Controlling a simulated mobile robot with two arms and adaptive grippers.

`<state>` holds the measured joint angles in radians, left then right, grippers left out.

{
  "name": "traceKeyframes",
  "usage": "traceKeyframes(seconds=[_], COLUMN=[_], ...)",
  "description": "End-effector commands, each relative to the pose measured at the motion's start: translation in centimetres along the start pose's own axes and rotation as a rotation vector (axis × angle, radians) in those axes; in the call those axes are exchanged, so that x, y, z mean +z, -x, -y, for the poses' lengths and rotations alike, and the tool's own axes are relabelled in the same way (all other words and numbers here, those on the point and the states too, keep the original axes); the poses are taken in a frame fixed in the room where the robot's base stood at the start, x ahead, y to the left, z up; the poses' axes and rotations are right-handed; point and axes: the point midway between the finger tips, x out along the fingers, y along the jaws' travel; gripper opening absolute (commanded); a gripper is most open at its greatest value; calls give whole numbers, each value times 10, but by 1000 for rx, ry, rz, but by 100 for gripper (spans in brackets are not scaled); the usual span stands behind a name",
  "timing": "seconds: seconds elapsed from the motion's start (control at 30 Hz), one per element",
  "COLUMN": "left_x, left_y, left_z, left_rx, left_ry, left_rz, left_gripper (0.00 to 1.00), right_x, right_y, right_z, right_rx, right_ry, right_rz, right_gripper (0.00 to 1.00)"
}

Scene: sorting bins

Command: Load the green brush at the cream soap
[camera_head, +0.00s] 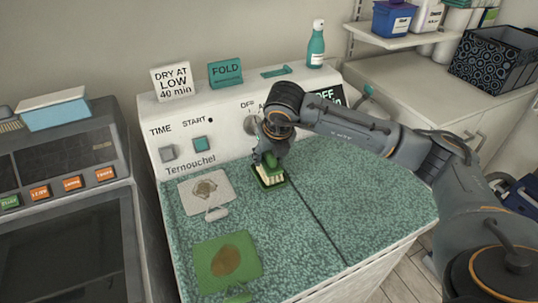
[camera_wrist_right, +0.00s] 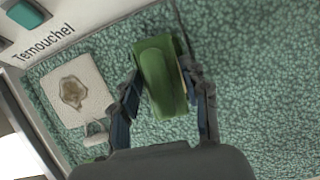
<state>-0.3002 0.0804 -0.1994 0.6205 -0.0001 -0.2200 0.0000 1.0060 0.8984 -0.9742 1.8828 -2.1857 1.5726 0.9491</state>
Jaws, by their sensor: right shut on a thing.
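My right gripper (camera_head: 266,164) (camera_wrist_right: 162,98) points down over the teal speckled top and is shut on the green brush (camera_wrist_right: 161,78). The brush's rounded green grip lies between the fingers in the right wrist view. In the head view, a cream, ridged part (camera_head: 269,175) shows under the gripper, within a dark green edge. I cannot tell whether this cream part is bristles or soap, or whether the brush touches anything beneath it. A small cream piece (camera_head: 216,213) lies at the lower edge of a stained cream cloth. I cannot identify the cream soap for certain. My left gripper is out of view.
The stained cream cloth (camera_head: 222,186) and a stained green cloth (camera_head: 206,274) lie on the left of the speckled top (camera_head: 330,205). The control panel (camera_head: 225,132) rises behind, with signs and a teal bottle (camera_head: 316,48) on its ledge. The right part is clear beneath my arm.

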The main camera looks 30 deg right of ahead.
Motion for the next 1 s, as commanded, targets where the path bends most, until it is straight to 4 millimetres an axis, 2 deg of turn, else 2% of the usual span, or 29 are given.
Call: traceKeyframes(seconds=[1.0], left_x=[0], left_y=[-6], left_z=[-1], left_rx=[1], left_ry=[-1], left_rz=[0], left_gripper=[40], right_x=[-2], right_y=[-2], right_z=[0], right_rx=[0], right_ry=[1], right_rz=[-4], right_gripper=[20])
